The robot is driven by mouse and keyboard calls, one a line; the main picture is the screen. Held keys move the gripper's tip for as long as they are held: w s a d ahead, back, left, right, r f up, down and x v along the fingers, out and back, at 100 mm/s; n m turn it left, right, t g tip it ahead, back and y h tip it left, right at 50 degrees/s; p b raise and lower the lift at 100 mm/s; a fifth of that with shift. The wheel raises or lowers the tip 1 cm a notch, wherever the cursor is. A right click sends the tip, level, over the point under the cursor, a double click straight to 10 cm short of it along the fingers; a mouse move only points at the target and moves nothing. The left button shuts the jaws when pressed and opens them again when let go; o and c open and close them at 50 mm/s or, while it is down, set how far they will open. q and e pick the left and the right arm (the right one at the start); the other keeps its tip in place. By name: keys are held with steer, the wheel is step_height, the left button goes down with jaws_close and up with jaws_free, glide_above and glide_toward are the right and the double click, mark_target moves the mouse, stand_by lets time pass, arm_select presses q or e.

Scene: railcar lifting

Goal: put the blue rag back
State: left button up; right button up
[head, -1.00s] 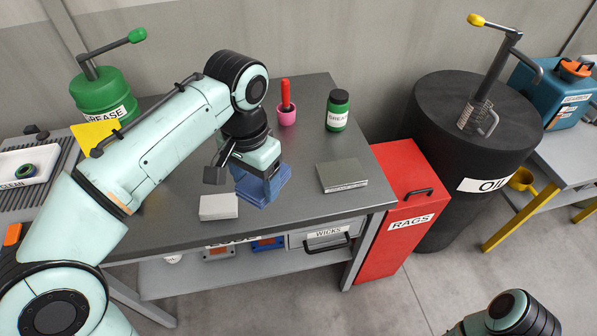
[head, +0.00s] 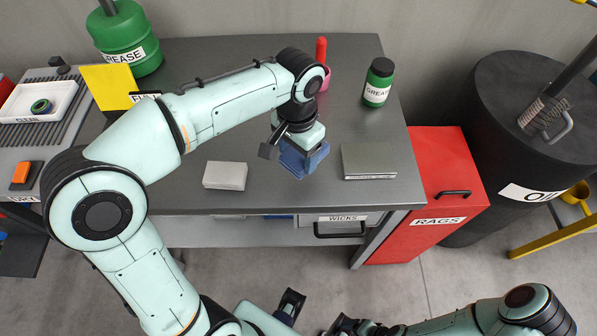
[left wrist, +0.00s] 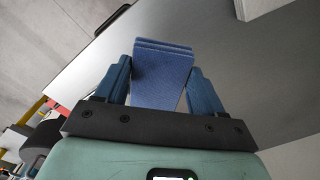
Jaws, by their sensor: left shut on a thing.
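My left gripper (head: 303,155) is shut on the blue rag (left wrist: 163,70), a folded, layered cloth between its two fingers in the left wrist view. In the head view it is above the workbench, between a white block and a grey block, with the rag hard to tell from the blue fingers. How high it is above the top I cannot tell. A red bin labelled RAGS (head: 425,190), with a black handle, stands at the bench's right end. My right arm (head: 520,305) shows at the bottom right; its gripper's state is unclear.
On the bench (head: 280,195) are the white block (head: 225,175), the labelled grey block (head: 368,158), a green grease jar (head: 378,85) and a red-handled tool (head: 321,50). A WICKS drawer (head: 340,226) is below. A black OIL drum (head: 510,170) stands at right.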

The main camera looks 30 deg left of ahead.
mark_target(298, 156)
arm_select(q)
step_height(298, 156, down, 8)
steer(key=shift+r+b, duration=0.15)
steer(key=shift+b, duration=0.4)
steer(key=o, duration=0.9)
steer(key=shift+o, duration=0.2)
step_height(298, 156, up, 12)
steer(key=shift+r+p, duration=0.1)
steer(key=shift+p, duration=1.05)
